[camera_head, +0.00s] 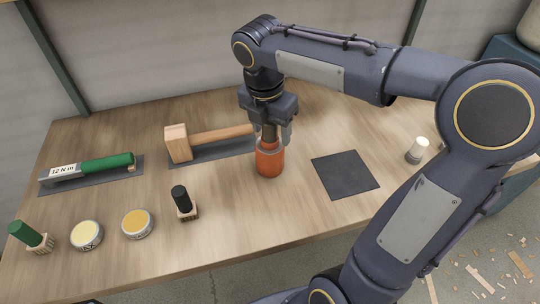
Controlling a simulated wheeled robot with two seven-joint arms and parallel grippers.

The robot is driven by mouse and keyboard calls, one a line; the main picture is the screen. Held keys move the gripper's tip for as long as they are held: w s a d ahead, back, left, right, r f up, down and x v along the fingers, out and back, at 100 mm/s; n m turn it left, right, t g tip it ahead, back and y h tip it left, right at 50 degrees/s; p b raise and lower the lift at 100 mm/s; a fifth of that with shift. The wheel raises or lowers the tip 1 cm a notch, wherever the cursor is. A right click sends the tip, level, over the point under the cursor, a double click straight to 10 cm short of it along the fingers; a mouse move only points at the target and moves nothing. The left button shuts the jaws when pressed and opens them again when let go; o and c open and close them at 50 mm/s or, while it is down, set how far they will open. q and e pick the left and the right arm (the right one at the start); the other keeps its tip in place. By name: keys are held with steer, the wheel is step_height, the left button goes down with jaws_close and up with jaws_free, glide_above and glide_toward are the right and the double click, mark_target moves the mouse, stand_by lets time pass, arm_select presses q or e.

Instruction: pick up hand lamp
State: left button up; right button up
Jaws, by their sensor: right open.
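An orange upright cylinder (269,160), which I take to be the hand lamp, stands near the middle of the wooden workbench. A narrower neck rises from its top. My right gripper (272,133) points down directly over it, with its open fingers on either side of the neck. I cannot tell whether the fingers touch it. The gripper hides the top of the orange thing. My left gripper is not in view.
A wooden mallet (178,143) lies on a dark mat just left of the gripper. An empty dark mat (345,174) and a white-topped item (417,150) are at right.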

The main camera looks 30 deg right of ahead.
jaws_close()
stand_by(0.4)
steer(key=shift+r, duration=0.15)
